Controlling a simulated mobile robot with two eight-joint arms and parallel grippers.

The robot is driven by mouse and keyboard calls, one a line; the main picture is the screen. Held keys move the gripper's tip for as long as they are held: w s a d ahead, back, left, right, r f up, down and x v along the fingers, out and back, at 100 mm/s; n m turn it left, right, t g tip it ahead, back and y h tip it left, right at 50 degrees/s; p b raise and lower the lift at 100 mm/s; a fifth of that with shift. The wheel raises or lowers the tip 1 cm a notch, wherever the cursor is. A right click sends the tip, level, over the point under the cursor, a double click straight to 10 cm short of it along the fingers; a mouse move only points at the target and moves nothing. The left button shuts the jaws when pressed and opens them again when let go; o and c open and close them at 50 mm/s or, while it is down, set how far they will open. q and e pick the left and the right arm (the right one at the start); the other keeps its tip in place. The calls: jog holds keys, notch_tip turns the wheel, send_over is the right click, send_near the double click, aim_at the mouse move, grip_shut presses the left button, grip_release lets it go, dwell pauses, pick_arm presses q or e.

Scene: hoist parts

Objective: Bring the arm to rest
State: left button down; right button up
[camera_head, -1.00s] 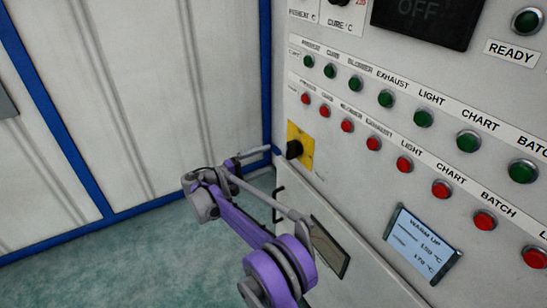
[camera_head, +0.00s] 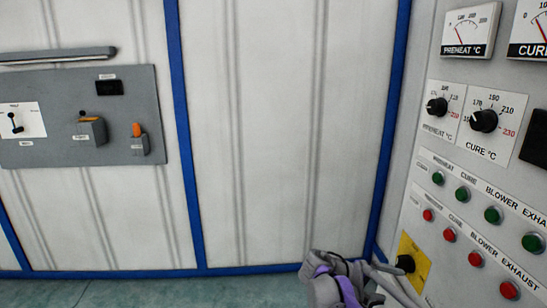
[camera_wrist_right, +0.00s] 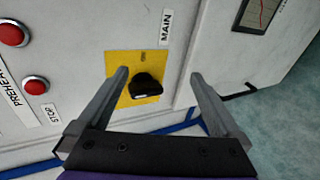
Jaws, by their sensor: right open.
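My right gripper (camera_head: 386,269) shows at the bottom of the head view, at the end of my purple and grey arm, by the control cabinet. In the right wrist view my right gripper (camera_wrist_right: 158,75) is open, with nothing held. Beyond its fingers is the black MAIN knob (camera_wrist_right: 146,87) on a yellow plate (camera_wrist_right: 122,63). The knob appears between the fingers, nearer the left one, with no clear contact. The knob also shows in the head view (camera_head: 405,263). My left gripper is not in view.
The cabinet front carries dials, green buttons (camera_head: 493,215) and red buttons (camera_head: 475,259) at the right. A grey wall panel (camera_head: 85,115) with a lever and switches hangs at the left. The white wall (camera_head: 280,130) between is bare. Green floor (camera_head: 130,292) shows below.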

jog(key=s+a+f+t+y+p, duration=0.1)
jog(key=s+a+y, duration=0.3)
jog(key=s, duration=0.5)
jog(key=s+a+f+m+t+y+p, duration=0.1)
jog(key=s+a+f+y+p, duration=0.1)
jog(key=s, duration=0.8)
jog(key=s+a+f+m+t+y+p, duration=0.1)
jog(key=s+a+y+p, duration=0.2)
jog(key=s+a+y, duration=0.3)
jog(key=s, duration=0.4)
jog(key=shift+s+a+f+y, duration=0.2)
jog(key=shift+a+y, duration=0.15)
jog(key=shift+y, duration=0.05)
